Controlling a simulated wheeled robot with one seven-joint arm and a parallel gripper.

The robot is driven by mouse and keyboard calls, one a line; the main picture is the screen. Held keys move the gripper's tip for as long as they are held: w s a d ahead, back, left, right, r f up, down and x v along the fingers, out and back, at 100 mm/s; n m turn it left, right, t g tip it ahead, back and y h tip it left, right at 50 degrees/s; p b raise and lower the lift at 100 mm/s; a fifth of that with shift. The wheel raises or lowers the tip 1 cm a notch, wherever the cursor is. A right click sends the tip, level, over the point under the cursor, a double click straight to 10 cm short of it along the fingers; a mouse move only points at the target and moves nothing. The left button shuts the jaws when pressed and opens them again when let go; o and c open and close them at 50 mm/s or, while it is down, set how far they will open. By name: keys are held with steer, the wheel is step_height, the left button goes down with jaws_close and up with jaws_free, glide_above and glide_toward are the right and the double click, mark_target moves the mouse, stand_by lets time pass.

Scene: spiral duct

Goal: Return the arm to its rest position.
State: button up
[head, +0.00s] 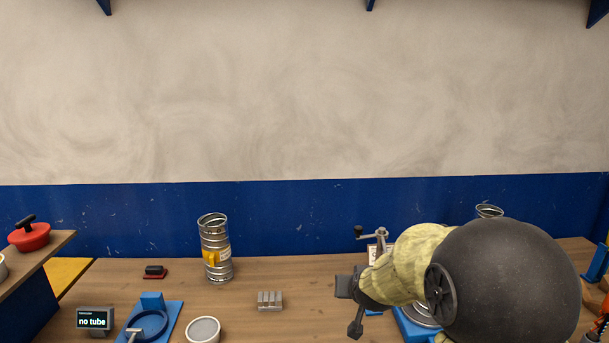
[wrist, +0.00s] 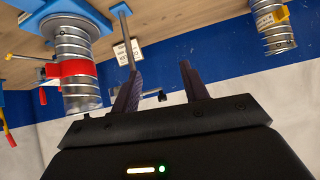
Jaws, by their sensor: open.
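My arm reaches in from the right in the head view, its links covering the right part of the bench. My gripper (wrist: 162,68) is open and empty in the wrist view, its two dark fingers apart with nothing between them. In the head view my gripper (head: 352,304) is seen small, left of the pale yellow arm section, above the bench. The wrist view is upside down. It shows a spiral duct with a red band (wrist: 72,68) on a blue fixture, beside the gripper and apart from it.
A spiral duct with a yellow part (head: 216,262) stands upright on the wooden bench (head: 310,275). A grey block (head: 270,301), a round cap (head: 203,330), a blue ring fixture (head: 150,322) and a "no tube" display (head: 95,319) are nearby. A crank (head: 374,234) stands close to my arm.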

steer(key=s+d+f+g, duration=0.1)
steer(key=s+f+g, duration=0.2)
steer(key=s, duration=0.8)
steer(key=s+d+f+g, duration=0.2)
steer(key=s+f+g, duration=0.2)
steer(key=s, duration=0.8)
steer(key=shift+s+d+f+n, duration=0.25)
steer(key=shift+s+f+n, duration=0.05)
steer(key=shift+f+n, duration=0.15)
